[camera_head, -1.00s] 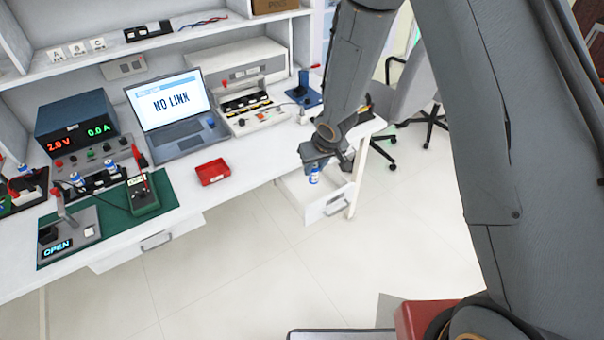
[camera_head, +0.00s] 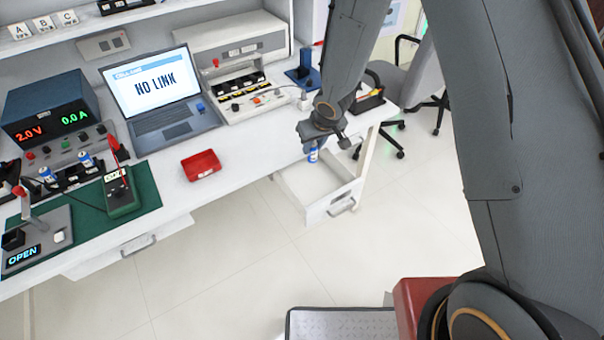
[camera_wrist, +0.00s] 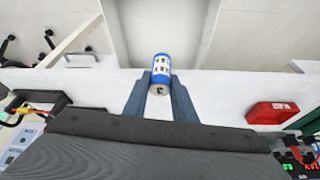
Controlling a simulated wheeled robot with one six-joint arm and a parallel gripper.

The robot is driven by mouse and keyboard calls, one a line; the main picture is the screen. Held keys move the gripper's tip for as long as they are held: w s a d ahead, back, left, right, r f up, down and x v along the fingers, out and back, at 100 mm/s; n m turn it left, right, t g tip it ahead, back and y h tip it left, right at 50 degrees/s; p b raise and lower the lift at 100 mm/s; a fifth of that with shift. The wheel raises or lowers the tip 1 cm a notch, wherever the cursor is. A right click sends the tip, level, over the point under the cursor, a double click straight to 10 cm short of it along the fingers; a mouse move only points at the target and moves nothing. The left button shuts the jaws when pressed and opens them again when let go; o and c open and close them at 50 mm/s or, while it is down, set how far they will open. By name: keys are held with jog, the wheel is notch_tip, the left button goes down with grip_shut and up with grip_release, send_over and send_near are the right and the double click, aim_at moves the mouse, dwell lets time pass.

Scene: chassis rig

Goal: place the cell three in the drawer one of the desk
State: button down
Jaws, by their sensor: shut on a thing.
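My gripper (camera_head: 314,147) is shut on a blue and white cell (camera_head: 313,155) and holds it above the open drawer (camera_head: 337,209) at the right end of the desk (camera_head: 238,150). In the wrist view the cell (camera_wrist: 161,72) sits between the two fingers (camera_wrist: 160,95), with a mark on its end too small to read. The drawer's inside (camera_wrist: 160,25) looks empty in the wrist view and lies beyond the desk edge there. A second drawer (camera_head: 138,246) under the left part of the desk is shut.
A red tray (camera_head: 201,166) lies near the desk's front edge. A laptop (camera_head: 155,100) reading NO LINK, a power supply (camera_head: 50,112) and a green mat (camera_head: 90,210) with a meter stand to the left. Other cells (camera_head: 46,174) sit in a holder. The floor before the desk is clear.

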aim_at(313, 151)
jog(key=b+x, duration=0.2)
jog(key=x, duration=0.1)
jog(key=shift+w+d+f+b, duration=0.15)
jog(key=shift+d+f+b, duration=0.1)
jog(key=shift+f+b, duration=1.05)
jog(key=shift+f, duration=3.9)
jog(key=shift+f, duration=0.15)
jog(key=c, duration=1.5)
grip_release()
jog(key=shift+o, duration=0.2)
